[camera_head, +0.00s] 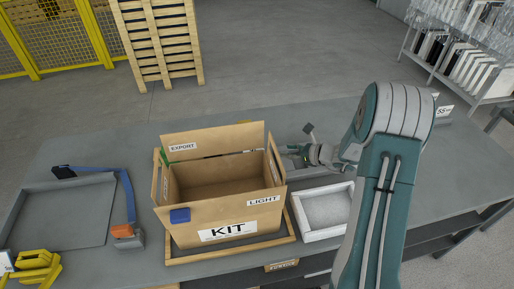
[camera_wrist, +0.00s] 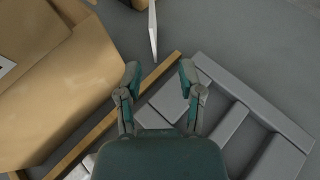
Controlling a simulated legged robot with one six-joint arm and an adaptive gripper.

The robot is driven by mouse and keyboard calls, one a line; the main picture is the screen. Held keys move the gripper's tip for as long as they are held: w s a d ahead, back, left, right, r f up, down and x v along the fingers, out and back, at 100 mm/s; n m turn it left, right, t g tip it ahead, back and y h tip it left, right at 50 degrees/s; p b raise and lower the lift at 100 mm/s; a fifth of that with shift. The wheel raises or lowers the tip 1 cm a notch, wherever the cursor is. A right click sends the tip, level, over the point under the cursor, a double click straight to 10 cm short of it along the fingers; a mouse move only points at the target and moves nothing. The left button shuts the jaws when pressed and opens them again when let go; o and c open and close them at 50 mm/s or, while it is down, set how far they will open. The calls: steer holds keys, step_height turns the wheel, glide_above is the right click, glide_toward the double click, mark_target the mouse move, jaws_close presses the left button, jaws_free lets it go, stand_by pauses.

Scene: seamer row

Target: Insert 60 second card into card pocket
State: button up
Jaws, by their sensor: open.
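My gripper (camera_wrist: 160,68) is open in the wrist view, with nothing between its fingers. A thin pale upright piece (camera_wrist: 153,32), seen nearly edge-on, stands just beyond the fingertips, apart from them. It may be the 60 second card, but no print shows. In the head view my gripper (camera_head: 296,151) is low over the table, right of the cardboard KIT box (camera_head: 181,237). A small dark tilted plate (camera_head: 309,128) shows just beyond it. A blue holder (camera_head: 180,215) is on the box's front left; I cannot tell whether it is the card pocket.
The open box stands in a wooden-rimmed tray (camera_head: 230,252), close to my gripper's left. A white-rimmed tray (camera_head: 325,232) lies right of it. A grey divided tray (camera_wrist: 258,103) is right of my gripper in the wrist view. A blue-and-orange tool (camera_head: 128,229) lies left.

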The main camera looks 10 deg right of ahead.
steer(key=x, duration=0.3)
steer(key=a+x, duration=0.1)
steer(key=x, duration=0.1)
steer(key=shift+s+a, duration=0.15)
steer(key=shift+a, duration=0.05)
steer(key=shift+w+a+f, duration=0.2)
steer(key=shift+w+f, duration=0.2)
steer(key=shift+w, duration=0.1)
steer(key=x, duration=0.3)
steer(key=shift+w+a+f, duration=0.15)
steer(key=shift+a+f, duration=0.05)
steer(key=shift+a, duration=0.1)
steer(key=shift+w+a, duration=0.1)
steer(key=shift+a, duration=0.25)
steer(key=c, duration=0.5)
steer(key=shift+d, duration=0.25)
jaws_close()
